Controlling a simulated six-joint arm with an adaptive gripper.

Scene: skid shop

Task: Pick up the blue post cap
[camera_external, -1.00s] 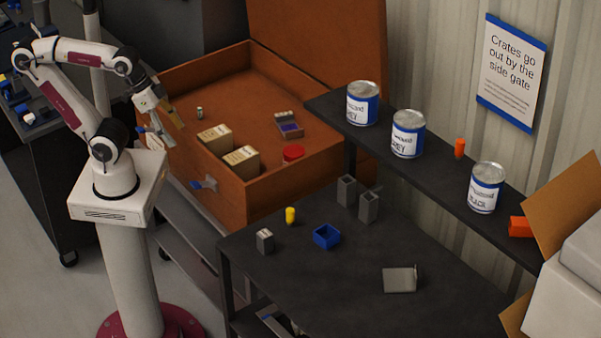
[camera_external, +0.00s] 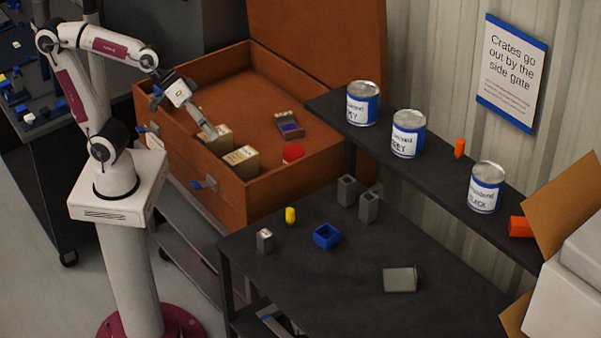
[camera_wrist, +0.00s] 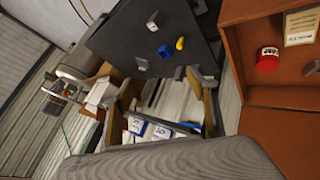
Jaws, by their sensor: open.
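The blue post cap (camera_external: 326,241) is a small square piece, its hollow side facing up, on the dark table. It also shows as a small blue shape in the wrist view (camera_wrist: 164,51). My gripper (camera_external: 211,131) is open, above the orange-brown chest and close to the boxes in it. It is well to the left of the cap and higher up. I see nothing held.
A yellow piece (camera_external: 290,215) and a grey block (camera_external: 264,241) stand left of the cap. Grey tubes (camera_external: 347,191) stand behind it and a grey plate (camera_external: 400,279) lies to its right. Cans (camera_external: 407,134) stand on the shelf. The chest wall (camera_external: 215,188) lies between gripper and table.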

